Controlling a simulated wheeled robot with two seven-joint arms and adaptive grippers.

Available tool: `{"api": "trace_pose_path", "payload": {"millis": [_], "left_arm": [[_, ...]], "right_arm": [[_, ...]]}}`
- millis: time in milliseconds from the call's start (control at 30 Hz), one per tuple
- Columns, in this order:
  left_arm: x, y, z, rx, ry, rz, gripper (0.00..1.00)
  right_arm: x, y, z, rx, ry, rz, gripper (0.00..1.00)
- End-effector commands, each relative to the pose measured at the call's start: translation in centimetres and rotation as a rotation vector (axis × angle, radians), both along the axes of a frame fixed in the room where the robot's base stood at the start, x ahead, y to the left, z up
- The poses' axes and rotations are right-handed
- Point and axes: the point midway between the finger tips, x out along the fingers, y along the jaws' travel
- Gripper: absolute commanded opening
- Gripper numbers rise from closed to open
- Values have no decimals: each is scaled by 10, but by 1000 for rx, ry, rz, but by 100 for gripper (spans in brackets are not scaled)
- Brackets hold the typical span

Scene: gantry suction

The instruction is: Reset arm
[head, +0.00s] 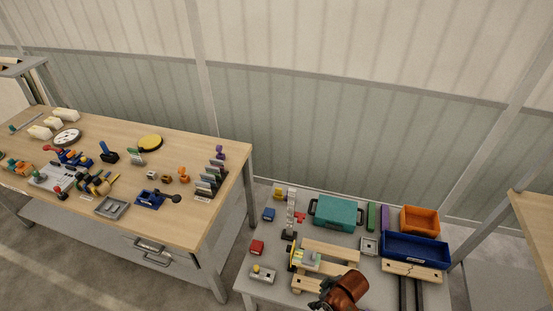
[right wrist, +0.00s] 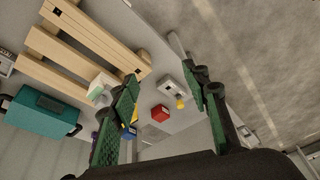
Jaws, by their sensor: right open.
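My right arm comes in at the bottom of the head view, over the front of the low grey table (head: 262,290). My right gripper (head: 318,303) shows there only in part, dark and near the lower edge. In the right wrist view, my right gripper (right wrist: 165,82) has its two green-padded fingers wide apart, with nothing held between them. Beyond the fingers are a red block (right wrist: 160,113) and a grey block with a yellow knob (right wrist: 171,91). My left gripper is not in view.
The low table carries a wooden slatted frame (head: 332,250), a teal case (head: 336,212), a blue bin (head: 415,246) and an orange bin (head: 420,220). A wooden workbench (head: 190,150) with many small parts stands left. Another table edge (head: 533,212) is at right.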

Motion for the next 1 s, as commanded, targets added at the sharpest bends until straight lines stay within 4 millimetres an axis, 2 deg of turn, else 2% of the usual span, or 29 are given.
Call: {"api": "trace_pose_path", "payload": {"millis": [33,200,500,767,800,1000], "left_arm": [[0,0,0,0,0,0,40],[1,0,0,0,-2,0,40],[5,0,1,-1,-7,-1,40],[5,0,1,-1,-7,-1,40],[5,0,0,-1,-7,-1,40],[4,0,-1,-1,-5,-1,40]], "right_arm": [[-17,-14,3,22,-3,-97,43],[-54,-74,16,22,-27,-368,43],[-111,-149,33,-39,-41,-652,43],[-155,-196,46,-102,-48,-813,43],[-157,-199,44,-107,-45,-825,43],[-145,-196,-3,-107,-27,-810,43]]}}
